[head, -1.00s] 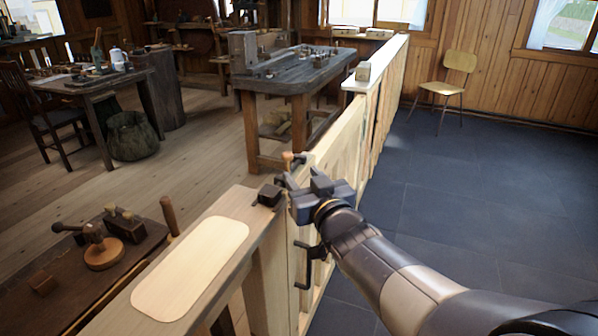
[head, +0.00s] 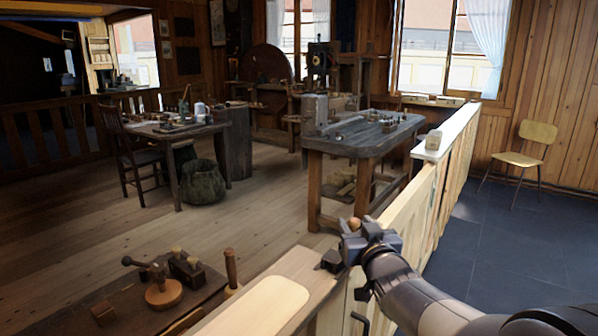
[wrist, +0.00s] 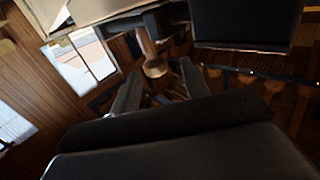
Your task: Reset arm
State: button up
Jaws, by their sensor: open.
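My gripper (head: 352,242) is at the end of my arm, over the top of the wooden partition in the head view. In the wrist view its two dark fingers stand apart, so my gripper (wrist: 160,82) is open. A small turned wooden piece (wrist: 154,66) shows beyond the fingers there. A rounded wooden top (head: 354,223) shows just behind the gripper in the head view. I cannot tell whether it touches the fingers or what it is fixed to.
The pale partition (head: 400,215) runs away to the right, with a small block (head: 433,140) on its white ledge. A workbench (head: 365,140), a low table with tools (head: 120,305) and a chair (head: 523,150) stand around.

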jog(key=w, duration=0.2)
jog(key=shift+w+a, duration=0.15)
jog(key=shift+w, duration=0.25)
